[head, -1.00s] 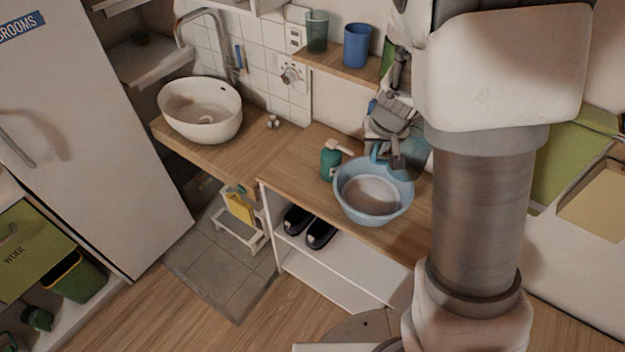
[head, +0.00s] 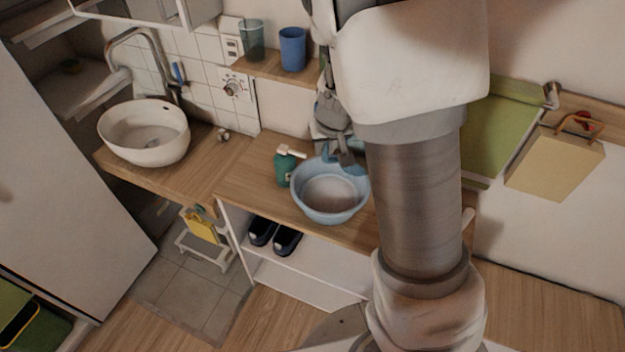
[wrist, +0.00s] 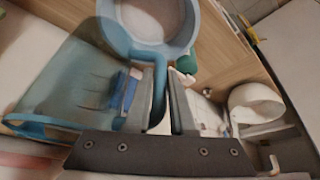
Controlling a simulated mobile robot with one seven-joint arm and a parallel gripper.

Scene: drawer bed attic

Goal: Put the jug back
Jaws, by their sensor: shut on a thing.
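The vessel looks upright and empty.
A green pump bottle (head: 283,170) stands close to the vessel's left. A white basin (head: 150,145) and tap are further left. A wall shelf (head: 265,67) holds a blue cup (head: 292,48) and a glass. A see-through teal container (wrist: 60,90) lies left in the wrist view.

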